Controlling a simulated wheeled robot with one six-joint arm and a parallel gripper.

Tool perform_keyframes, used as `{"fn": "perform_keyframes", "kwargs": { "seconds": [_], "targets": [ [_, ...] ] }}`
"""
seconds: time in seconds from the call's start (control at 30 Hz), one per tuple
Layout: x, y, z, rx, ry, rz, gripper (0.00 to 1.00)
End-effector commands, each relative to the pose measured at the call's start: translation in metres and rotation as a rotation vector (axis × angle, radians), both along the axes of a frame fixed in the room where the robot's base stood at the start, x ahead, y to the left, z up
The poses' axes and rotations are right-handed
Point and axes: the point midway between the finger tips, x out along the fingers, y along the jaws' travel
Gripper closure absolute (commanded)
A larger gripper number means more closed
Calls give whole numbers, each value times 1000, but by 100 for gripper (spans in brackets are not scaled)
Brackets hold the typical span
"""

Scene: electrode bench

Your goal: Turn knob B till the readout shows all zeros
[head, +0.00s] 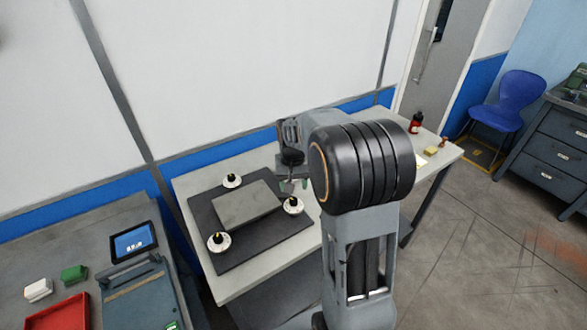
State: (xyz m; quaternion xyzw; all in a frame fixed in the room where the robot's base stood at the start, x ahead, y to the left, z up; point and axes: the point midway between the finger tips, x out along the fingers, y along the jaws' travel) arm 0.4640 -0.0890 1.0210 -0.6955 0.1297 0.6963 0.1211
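Three knobs with black tops on round white dials sit around a grey block (248,205) on a dark mat (265,245). One knob (232,181) is at the back, one knob (293,205) at the right and one knob (219,242) at the front left. No letters are legible, so I cannot tell which is knob B. A small blue screen (134,241) at the left shows pale marks too small to read. My gripper (290,186) is near the mat's right edge, close to the right knob. My arm partly hides it; its opening and any contact are unclear.
The white table (245,284) has bare room in front of the mat. On its right end stand a dark red bottle (416,122) and a yellow block (430,150). A grey bench at left holds a red tray (60,314), a green block (74,274) and a white block (38,289).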

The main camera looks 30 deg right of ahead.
Motion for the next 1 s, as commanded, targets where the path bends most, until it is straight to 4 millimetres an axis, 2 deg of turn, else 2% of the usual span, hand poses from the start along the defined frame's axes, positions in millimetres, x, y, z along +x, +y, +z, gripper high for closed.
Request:
{"fn": "perform_keyframes", "kwargs": {
  "seconds": [0.03,0.2,0.4,0.6,1.0],
  "targets": [
    [1,0,11,-1,-6,0,45],
    [1,1,40,0,-4,0,45],
    [1,1,61,-1,-2,0,45],
    [0,1,69,0,0,0,45],
    [0,1,69,0,0,0,45]
  ]
}}
